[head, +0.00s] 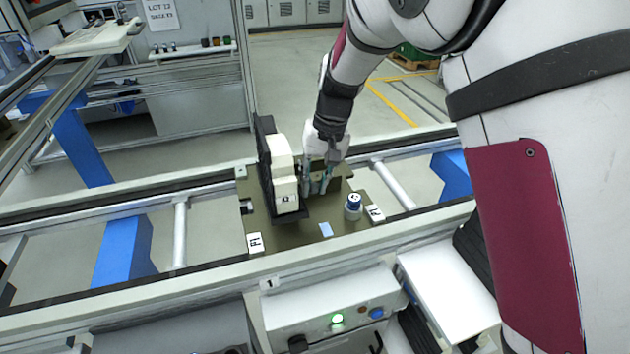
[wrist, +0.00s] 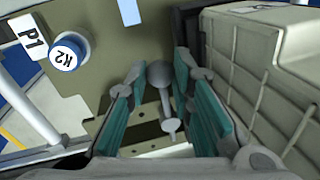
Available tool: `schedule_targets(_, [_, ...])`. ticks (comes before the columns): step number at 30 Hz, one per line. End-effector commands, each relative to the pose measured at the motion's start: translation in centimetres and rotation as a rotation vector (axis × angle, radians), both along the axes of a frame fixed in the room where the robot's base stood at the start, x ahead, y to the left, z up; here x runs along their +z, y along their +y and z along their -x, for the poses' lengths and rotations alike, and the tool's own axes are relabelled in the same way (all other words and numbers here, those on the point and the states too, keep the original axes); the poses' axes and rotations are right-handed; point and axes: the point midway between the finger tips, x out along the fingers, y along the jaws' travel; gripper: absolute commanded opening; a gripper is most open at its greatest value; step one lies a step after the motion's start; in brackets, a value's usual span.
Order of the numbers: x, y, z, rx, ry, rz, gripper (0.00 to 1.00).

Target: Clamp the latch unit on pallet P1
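Pallet P1 (head: 247,213) is an olive plate on the rails, with a P1 label at its front left corner. A cream ribbed block (head: 284,175), which looks like the latch unit, stands upright against a black bracket (head: 264,150) on the plate. It fills the right of the wrist view (wrist: 245,60). My gripper (head: 317,190) is beside it, on its right, pointing down. In the wrist view the teal fingers (wrist: 162,110) are apart. A grey lever with a round end (wrist: 158,76) shows between them, with gaps on both sides. The lever is hidden in the head view.
A round knob marked K2 (head: 353,205) stands on the plate right of my gripper, near a white label (head: 375,214). A light blue card (head: 326,229) lies on the plate's front. A control box (head: 330,318) with a green light is in front of the rails.

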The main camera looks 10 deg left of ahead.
Motion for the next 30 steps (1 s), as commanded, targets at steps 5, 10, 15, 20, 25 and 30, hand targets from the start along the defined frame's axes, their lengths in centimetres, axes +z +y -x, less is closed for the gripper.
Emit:
schedule_targets(5, [0.0, 0.0, 0.0, 0.000, 0.000, 0.000, 0.00])
schedule_targets(10, [0.0, -0.1, -0.1, 0.009, -0.001, 0.000, 0.00])
schedule_targets(15, [-0.1, -0.4, -0.4, 0.057, -0.002, -0.001, 0.00])
schedule_targets(20, [-0.2, -1.1, -1.0, 0.151, -0.003, -0.001, 0.00])
schedule_targets(25, [-0.3, -2.0, -1.8, 0.296, -0.002, -0.001, 0.00])
schedule_targets(30, [-0.2, -2.7, -2.8, 0.459, -0.003, -0.001, 0.00])
